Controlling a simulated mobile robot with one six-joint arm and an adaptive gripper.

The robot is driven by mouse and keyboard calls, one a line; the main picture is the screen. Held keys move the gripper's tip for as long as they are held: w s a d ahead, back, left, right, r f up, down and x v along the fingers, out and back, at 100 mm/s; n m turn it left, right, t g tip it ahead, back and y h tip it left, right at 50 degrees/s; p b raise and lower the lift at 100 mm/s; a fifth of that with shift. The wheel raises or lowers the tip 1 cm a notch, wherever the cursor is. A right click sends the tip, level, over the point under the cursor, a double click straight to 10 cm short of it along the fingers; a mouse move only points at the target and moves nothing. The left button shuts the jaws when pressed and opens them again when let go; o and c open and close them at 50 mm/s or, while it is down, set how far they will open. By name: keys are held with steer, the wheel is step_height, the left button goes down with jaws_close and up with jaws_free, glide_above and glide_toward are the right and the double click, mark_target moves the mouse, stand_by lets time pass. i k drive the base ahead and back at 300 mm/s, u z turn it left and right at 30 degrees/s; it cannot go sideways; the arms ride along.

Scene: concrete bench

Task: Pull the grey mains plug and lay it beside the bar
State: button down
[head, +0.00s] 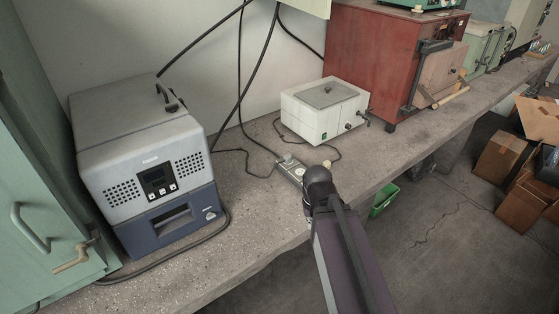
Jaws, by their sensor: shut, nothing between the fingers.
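A socket bar (294,172) lies on the concrete bench, its right end hidden behind my arm. A small grey plug (287,158) shows at the bar's upper left end; it looks seated there, with a dark cable near it. Another small pale piece (327,163) shows just above my arm's end, by the white box's cable; I cannot tell if it is a plug. My gripper (317,180) is at the dark end of my arm, over or beside the bar's right part. It is shut and empty; its fingers are hard to make out, and contact cannot be judged.
A grey and blue machine (150,160) stands left, a white box (322,113) behind the bar, and a red cabinet (370,55) to the right. Loose cables (246,152) hang and lie left of the bar. Bare bench (250,205) lies left of my arm.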

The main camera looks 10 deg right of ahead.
mark_target(288, 158)
steer(key=z, duration=1.2)
steer(key=i, duration=0.95)
steer(key=u, duration=0.6)
